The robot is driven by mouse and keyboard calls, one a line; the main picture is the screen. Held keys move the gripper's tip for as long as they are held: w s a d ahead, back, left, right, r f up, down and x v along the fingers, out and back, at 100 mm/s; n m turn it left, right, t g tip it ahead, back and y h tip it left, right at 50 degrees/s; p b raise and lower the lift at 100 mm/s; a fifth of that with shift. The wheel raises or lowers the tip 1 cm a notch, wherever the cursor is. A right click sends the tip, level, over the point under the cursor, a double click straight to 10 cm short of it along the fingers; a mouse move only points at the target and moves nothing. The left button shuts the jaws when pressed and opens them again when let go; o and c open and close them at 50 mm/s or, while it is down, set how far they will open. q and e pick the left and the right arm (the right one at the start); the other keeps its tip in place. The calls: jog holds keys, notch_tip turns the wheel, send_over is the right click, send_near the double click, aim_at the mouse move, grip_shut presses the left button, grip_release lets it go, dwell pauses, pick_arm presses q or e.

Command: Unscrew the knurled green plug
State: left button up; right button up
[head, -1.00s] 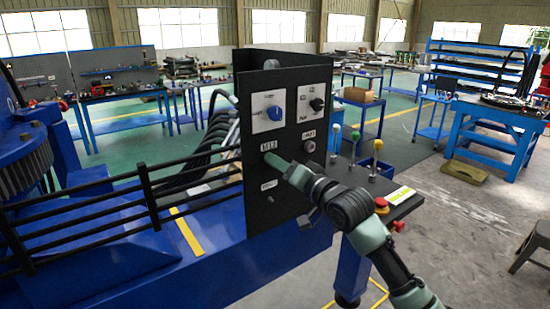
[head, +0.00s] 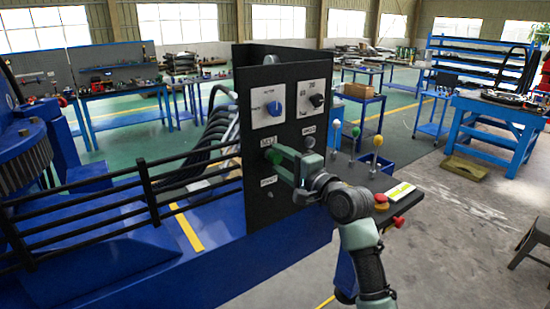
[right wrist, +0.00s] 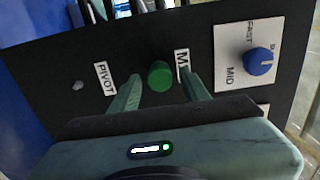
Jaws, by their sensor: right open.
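The knurled green plug (right wrist: 160,75) sticks out of the black panel (right wrist: 40,72), between the PIVOT label and another label. In the head view the plug (head: 274,156) is partly behind my fingers. My right gripper (right wrist: 161,78) is open, with one green-grey finger on each side of the plug and a visible gap to each. In the head view my right gripper (head: 284,158) reaches the panel from the right. I cannot tell how deep the plug sits between the fingers. My left gripper is not in view.
A blue knob (head: 274,110) and a black knob (head: 316,100) sit above on white plates. A small knob (head: 309,142) is close to my right gripper. Several ball-topped levers (head: 377,142) and a red button (head: 381,199) stand to the right. Black railing (head: 100,200) runs left.

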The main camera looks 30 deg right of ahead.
grip_shut()
dwell(0.5)
jog(key=n, duration=0.2)
jog(key=shift+f+n+b, duration=0.15)
jog(key=shift+n+b, duration=0.15)
jog(key=shift+b, duration=0.1)
jog(key=n, duration=0.2)
jog(key=shift+a+n, duration=0.1)
jog(key=shift+n, duration=0.3)
jog(key=n+b, duration=0.1)
jog(key=n, duration=0.1)
jog(key=shift+n, duration=1.5)
